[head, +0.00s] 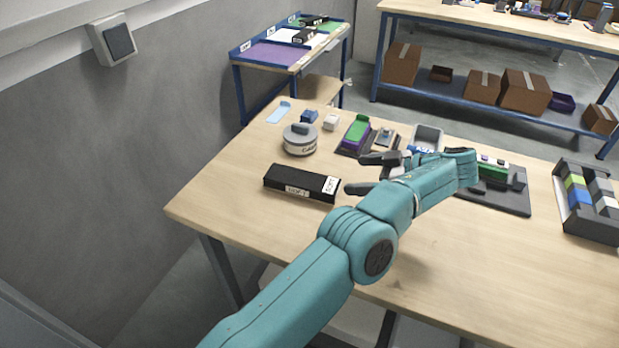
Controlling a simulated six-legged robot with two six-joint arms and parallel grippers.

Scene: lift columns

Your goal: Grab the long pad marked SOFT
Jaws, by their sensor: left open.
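My right gripper is not in view.
A dark tray (347,150) with purple and green pieces stands behind my gripper. A dark fixture (505,200) and a block rack (590,228) are at right. The table's left front is clear.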

